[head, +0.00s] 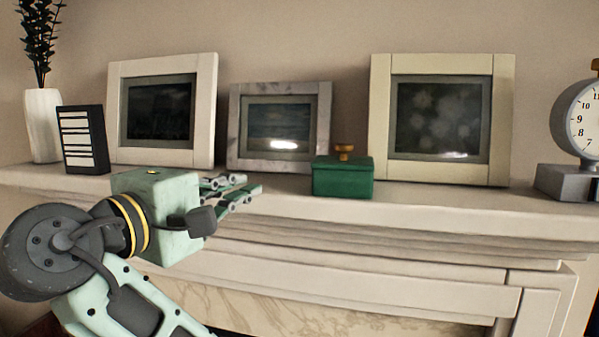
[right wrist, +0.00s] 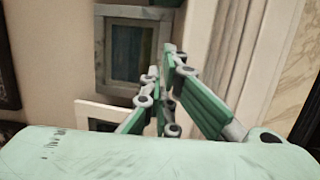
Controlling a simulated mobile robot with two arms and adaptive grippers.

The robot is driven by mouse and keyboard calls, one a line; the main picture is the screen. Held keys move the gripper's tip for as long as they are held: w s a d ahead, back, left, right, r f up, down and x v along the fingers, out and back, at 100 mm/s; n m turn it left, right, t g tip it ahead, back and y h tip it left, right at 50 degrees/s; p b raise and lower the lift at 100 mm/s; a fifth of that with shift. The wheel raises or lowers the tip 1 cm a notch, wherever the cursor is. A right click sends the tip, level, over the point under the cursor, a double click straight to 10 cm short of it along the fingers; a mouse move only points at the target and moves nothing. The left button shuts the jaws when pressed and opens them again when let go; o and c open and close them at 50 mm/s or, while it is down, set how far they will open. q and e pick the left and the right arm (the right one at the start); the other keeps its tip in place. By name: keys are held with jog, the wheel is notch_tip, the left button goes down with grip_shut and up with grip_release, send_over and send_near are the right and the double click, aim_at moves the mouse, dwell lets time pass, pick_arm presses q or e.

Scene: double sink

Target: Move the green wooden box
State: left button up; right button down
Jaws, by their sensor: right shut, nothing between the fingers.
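The green wooden box (head: 343,178), with a lid and a brass-coloured knob, stands upright on the mantel shelf, in front of the gap between the middle and right picture frames. My right gripper (head: 254,189) is left of the box, pointing towards it at about shelf height, with a clear gap between. Its fingers are shut and empty. The right wrist view shows the same fingers (right wrist: 172,52) close together; I cannot make out the box for certain there. My left gripper is not in view.
Three frames stand along the back: a white one (head: 162,68), a grey marbled one (head: 236,128) and a cream one (head: 504,120). A white vase (head: 42,125) and a black block (head: 100,140) are at the left. A dial scale (head: 566,182) is at the right.

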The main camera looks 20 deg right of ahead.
aim_at(286, 189)
jog(key=x, duration=0.6)
jog(key=r+x, duration=0.1)
jog(key=x, duration=0.2)
jog(key=shift+p, duration=0.3)
jog(key=shift+s+d+f+b, duration=0.1)
jog(key=shift+s+d+b, duration=0.2)
jog(key=shift+d+b, duration=0.15)
jog(key=shift+s+d+f+b, duration=0.1)
jog(key=shift+s+d+b, duration=0.25)
jog(key=shift+d, duration=0.15)
jog(key=shift+s+d+r, duration=0.1)
jog(key=shift+s+d, duration=0.3)
jog(key=shift+d, duration=0.25)
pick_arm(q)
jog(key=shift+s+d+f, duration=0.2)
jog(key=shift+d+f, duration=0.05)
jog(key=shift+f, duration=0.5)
